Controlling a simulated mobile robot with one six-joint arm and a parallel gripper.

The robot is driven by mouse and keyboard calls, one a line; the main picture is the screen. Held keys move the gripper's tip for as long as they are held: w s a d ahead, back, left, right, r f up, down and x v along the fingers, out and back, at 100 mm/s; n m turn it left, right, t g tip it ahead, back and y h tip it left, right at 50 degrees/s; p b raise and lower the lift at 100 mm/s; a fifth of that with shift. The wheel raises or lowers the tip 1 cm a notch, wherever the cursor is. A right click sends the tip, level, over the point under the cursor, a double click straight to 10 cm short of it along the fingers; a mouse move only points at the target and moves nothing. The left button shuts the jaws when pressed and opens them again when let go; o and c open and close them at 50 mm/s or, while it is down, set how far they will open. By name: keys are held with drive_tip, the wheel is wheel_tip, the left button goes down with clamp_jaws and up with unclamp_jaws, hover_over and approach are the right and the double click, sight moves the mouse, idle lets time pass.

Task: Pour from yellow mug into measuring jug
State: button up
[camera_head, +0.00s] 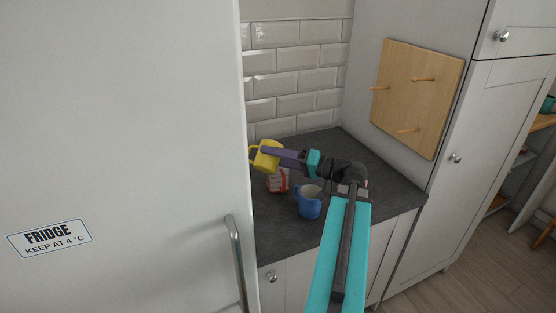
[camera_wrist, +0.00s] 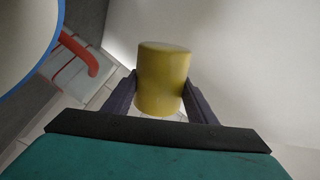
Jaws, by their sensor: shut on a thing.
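My gripper (camera_wrist: 160,95) is shut on the yellow mug (camera_head: 266,158), with one finger on each side of it. The mug is held above the worktop at the back left, close to the fridge's edge, and its handle points left. It also shows in the wrist view (camera_wrist: 162,78); its opening and contents cannot be made out. A pale vessel with red markings (camera_head: 278,181), which looks like the measuring jug, stands on the worktop just below the mug. The mug is apart from it and looks tilted in the head view.
A blue mug (camera_head: 309,206) with a pale inside stands near the worktop's front, under my arm. The fridge (camera_head: 150,130) bounds the left side. A wooden peg board (camera_head: 417,98) hangs on the right wall. The back of the slate worktop (camera_head: 325,143) is clear.

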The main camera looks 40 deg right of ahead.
drive_tip(key=shift+d+f+m+p, duration=0.1)
drive_tip(key=shift+f+m+p, duration=0.15)
drive_tip(key=shift+m+p, duration=0.95)
drive_tip(key=shift+w+d+r+m+p, duration=0.15)
drive_tip(key=shift+r+m+p, duration=0.3)
drive_tip(key=shift+p, duration=2.25)
drive_tip(key=shift+w+d+f+m+p, duration=0.25)
drive_tip(key=shift+d+f+m+p, duration=0.45)
drive_tip(key=shift+p, duration=1.2)
drive_tip(key=shift+w+d+r+m+p, duration=0.15)
drive_tip(key=shift+r+m+p, duration=0.2)
drive_tip(key=shift+m, duration=0.35)
drive_tip(key=shift+d+r+m+p, duration=0.15)
drive_tip(key=shift+m+p, duration=0.3)
drive_tip(key=shift+m, duration=0.2)
drive_tip(key=shift+a+f+n+b, duration=0.2)
drive_tip(key=shift+f+n+b, duration=0.2)
drive_tip(key=shift+n+b, duration=0.15)
drive_tip(key=shift+s+a+f+n+b, duration=0.2)
drive_tip(key=shift+a+n+b, duration=0.1)
drive_tip(key=shift+n+b, duration=0.55)
drive_tip(key=b, duration=0.1)
drive_tip(key=a+n+b, duration=0.1)
drive_tip(key=b, duration=0.1)
drive_tip(key=shift+s+a+r+b, duration=0.15)
drive_tip(key=shift+s+r+b, duration=0.15)
drive_tip(key=shift+r, duration=0.1)
drive_tip(key=shift+n+b, duration=0.3)
drive_tip(key=shift+b, duration=0.05)
drive_tip(key=shift+r, duration=0.15)
